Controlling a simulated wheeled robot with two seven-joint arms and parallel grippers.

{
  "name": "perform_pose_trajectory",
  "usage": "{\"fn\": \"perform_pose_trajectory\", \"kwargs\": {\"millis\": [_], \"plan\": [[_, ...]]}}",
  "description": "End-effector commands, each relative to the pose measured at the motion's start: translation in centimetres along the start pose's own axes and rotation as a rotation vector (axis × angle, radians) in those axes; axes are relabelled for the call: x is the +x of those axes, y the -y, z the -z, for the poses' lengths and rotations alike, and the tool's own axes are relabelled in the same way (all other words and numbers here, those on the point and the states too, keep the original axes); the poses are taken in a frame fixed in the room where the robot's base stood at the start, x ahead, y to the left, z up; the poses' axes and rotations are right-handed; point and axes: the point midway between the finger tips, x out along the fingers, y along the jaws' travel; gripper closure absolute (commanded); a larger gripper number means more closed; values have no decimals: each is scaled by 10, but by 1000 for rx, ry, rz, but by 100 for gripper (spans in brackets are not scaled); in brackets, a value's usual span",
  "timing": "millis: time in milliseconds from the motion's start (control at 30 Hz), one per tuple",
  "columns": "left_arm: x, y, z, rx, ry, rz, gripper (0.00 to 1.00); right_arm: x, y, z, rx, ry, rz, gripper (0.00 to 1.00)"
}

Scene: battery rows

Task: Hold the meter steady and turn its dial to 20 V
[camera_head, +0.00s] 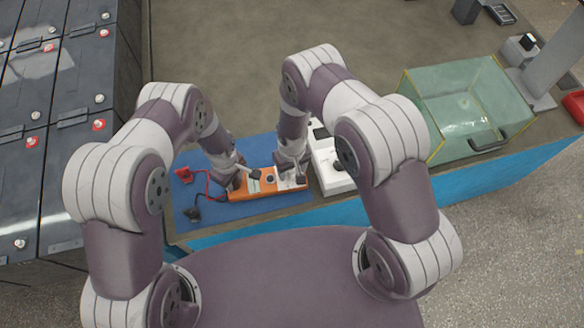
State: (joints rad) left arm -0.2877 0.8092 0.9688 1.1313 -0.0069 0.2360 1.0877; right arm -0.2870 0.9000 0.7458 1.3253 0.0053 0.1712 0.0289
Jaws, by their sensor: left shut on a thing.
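The orange meter (238,194) lies flat on a blue mat (215,219), with a pale screen (254,187) towards its left end. A small dark round part, which looks like the dial (270,179), shows near its middle. My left gripper (246,179) is shut on the left part of the meter. My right gripper (289,181) is low over the right part of the meter, by a pale patch to the right of the dark round part. Its fingers are too small and covered to tell whether they are open or touching. The dial's setting cannot be read.
A red clip (184,174) and a black clip (192,213) lie on the mat, with leads running to the meter. A white device (334,178) stands close right of my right gripper. A clear glass tank (465,110) stands further right. Black batteries (58,160) fill the left.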

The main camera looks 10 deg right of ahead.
Motion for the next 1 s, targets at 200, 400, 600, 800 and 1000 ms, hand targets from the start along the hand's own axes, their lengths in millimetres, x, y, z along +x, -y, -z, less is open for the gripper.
{"fn": "perform_pose_trajectory", "kwargs": {"millis": [200, 400, 600, 800, 1000], "plan": [[0, 0, 0, 0, 1, 1, 100, 0, 0, -1, -1, 2, 0, 41], [0, 0, 0, 0, 0, 0, 100, -25, 0, 1, -1, -2, 0, 41], [0, 0, 0, 0, 0, 0, 100, -79, 0, 1, -1, -3, 0, 41], [0, 0, 0, 0, 0, 0, 100, -113, 0, 0, -1, -1, 0, 41], [0, 0, 0, 0, 0, -1, 100, -120, 0, 0, -1, 2, 0, 41]]}}
